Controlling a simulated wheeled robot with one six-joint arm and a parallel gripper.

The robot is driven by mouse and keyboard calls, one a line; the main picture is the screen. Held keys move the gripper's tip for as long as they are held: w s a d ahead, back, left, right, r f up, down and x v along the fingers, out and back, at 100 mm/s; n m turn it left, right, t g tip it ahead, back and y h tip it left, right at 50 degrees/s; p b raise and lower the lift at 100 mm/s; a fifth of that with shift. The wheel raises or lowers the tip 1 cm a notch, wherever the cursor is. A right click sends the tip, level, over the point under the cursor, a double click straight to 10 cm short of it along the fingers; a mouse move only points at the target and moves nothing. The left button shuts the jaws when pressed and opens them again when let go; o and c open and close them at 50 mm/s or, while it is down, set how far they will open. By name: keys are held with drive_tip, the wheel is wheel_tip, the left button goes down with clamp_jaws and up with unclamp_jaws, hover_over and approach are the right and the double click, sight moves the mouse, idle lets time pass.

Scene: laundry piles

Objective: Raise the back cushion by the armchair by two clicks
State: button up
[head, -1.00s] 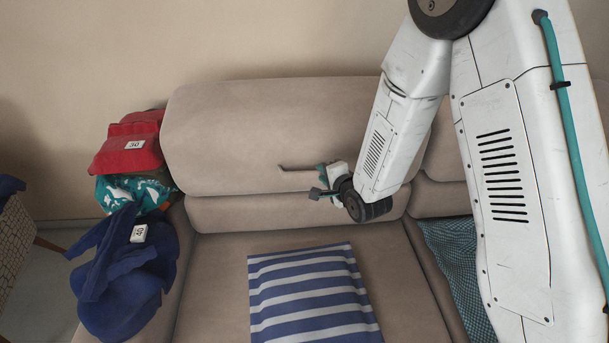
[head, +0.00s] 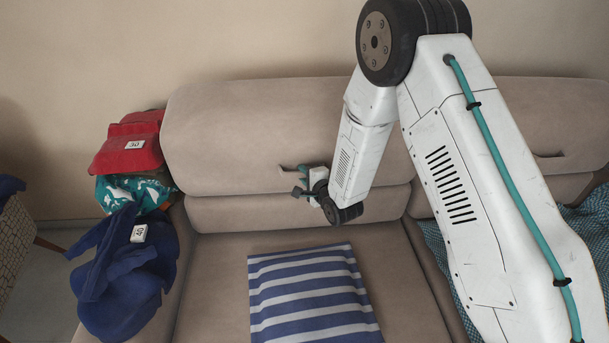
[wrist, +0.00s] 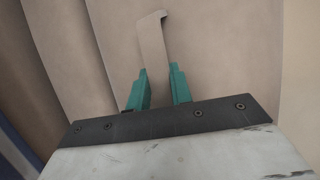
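The left back cushion (head: 225,130) of the beige sofa is the one nearer the patterned seat at the left edge, which may be the armchair. A thin lever-like handle (head: 287,168) sticks out low on its front. My gripper (head: 302,180) is at this handle, seen small in the head view. In the wrist view, the teal fingers (wrist: 160,82) are apart, one on each side of the handle (wrist: 152,40), whose bent end reaches past the fingertips. Contact with the handle cannot be made out. The right back cushion (head: 535,110) has a similar handle (head: 550,156), partly beside my arm.
A blue-and-white striped cushion (head: 310,290) lies on the seat. A red garment (head: 128,150), teal cloth (head: 130,193) and dark blue garment (head: 125,265) cover the left armrest. Checked cloth (head: 590,230) lies at right. The patterned seat (head: 15,240) stands far left.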

clamp_jaws()
drive_tip(key=shift+s+f, duration=0.35)
drive_tip(key=shift+s, duration=0.2)
unclamp_jaws()
drive_tip(key=v, duration=0.7)
drive_tip(key=shift+s+d+r, duration=0.15)
drive_tip(key=shift+s, duration=0.2)
